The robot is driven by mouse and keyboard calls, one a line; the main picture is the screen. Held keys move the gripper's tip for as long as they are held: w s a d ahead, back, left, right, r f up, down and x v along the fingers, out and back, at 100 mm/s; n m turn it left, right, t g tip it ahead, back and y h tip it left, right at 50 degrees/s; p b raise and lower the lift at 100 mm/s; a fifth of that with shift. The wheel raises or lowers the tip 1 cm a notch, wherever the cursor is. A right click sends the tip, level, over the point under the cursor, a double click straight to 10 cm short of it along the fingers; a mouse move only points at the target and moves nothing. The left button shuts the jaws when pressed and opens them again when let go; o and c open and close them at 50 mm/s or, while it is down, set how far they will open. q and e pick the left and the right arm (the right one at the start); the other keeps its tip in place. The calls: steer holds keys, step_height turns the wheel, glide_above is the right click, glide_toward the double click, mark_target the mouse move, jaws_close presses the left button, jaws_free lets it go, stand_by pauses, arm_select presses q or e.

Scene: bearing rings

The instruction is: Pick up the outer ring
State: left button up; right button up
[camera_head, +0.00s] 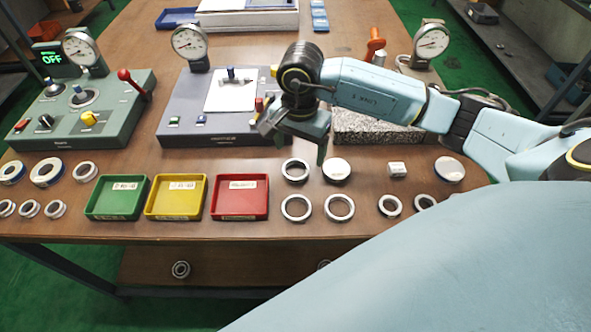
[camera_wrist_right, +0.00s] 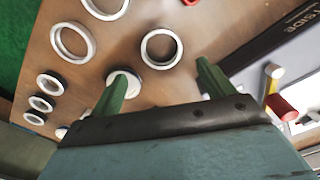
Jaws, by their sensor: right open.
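Several pale metal rings lie flat on the brown table, and I cannot tell which one is the outer ring. In the head view, one ring (camera_head: 295,180) lies right of the red tray, just below my right gripper (camera_head: 296,140). Two more rings (camera_head: 297,218) (camera_head: 340,217) lie nearer the front edge. In the right wrist view, my right gripper (camera_wrist_right: 160,84) is open and empty, its two green fingers apart. A ring (camera_wrist_right: 145,50) lies beyond the gap between the fingertips, apart from them. Another ring (camera_wrist_right: 56,42) lies to the left. My left gripper is out of view.
Green (camera_head: 117,215), yellow (camera_head: 174,215) and red (camera_head: 239,216) trays stand left of the rings. A white-topped round part (camera_head: 337,168) sits close by on the right; smaller rings lie further right. Gauges and control boxes (camera_head: 110,128) fill the back. A speckled block (camera_head: 375,130) stands behind.

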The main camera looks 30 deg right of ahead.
mark_target(295, 169)
steer(key=f, duration=0.2)
steer(key=a+f, duration=0.1)
steer(key=f, duration=0.1)
steer(key=shift+s+f, duration=0.1)
steer(key=shift+f, duration=0.55)
steer(key=shift+r, duration=0.1)
steer(key=c, duration=1.1)
